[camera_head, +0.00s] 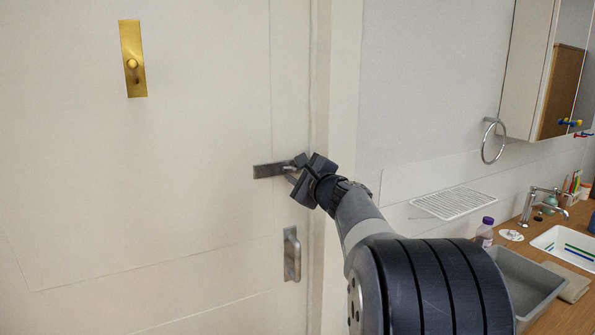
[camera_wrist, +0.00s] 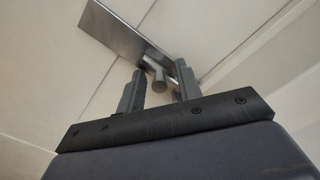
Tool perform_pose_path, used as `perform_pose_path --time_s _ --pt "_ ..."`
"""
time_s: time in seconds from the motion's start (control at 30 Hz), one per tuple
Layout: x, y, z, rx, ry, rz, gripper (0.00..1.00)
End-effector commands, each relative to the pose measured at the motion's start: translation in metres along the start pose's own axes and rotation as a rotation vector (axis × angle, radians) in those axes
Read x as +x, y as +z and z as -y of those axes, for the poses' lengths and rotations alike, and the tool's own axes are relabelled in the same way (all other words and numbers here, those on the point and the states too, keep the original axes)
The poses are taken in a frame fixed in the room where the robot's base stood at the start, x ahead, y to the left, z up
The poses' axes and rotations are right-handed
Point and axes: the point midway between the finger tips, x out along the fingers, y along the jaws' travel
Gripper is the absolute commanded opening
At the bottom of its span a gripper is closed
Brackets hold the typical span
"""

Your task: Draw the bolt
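The bolt (camera_head: 268,170) is a flat silver metal plate near the right edge of a cream door. Its knob end is mostly hidden by my gripper (camera_head: 294,171) in the head view. In the wrist view the bolt's plate (camera_wrist: 117,32) runs diagonally from the upper left, and a short round knob (camera_wrist: 159,79) sticks out towards me. My gripper (camera_wrist: 159,84) is open, with one finger on each side of the knob. Gaps show between the knob and both fingers, so it is not clamped.
A silver handle (camera_head: 292,255) is lower on the door, and a brass plate with a knob (camera_head: 133,60) is higher at the left. The door frame (camera_head: 341,100) stands right of the bolt. A counter with a grey basin (camera_head: 520,280) and a tap (camera_head: 535,200) is further right.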

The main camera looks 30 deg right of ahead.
Motion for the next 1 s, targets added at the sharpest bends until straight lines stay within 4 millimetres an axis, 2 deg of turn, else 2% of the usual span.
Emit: perform_pose_path --time_s 0.07,0.47,0.77,1.0 --pt "0.0 0.0 0.0 0.0 0.0 0.0 0.32" --pt "0.0 0.0 -0.001 0.001 0.001 0.0 0.0" --pt "0.0 0.001 -0.003 0.002 0.003 0.0 0.0" --pt "0.0 0.024 -0.022 0.002 0.004 0.003 0.0"
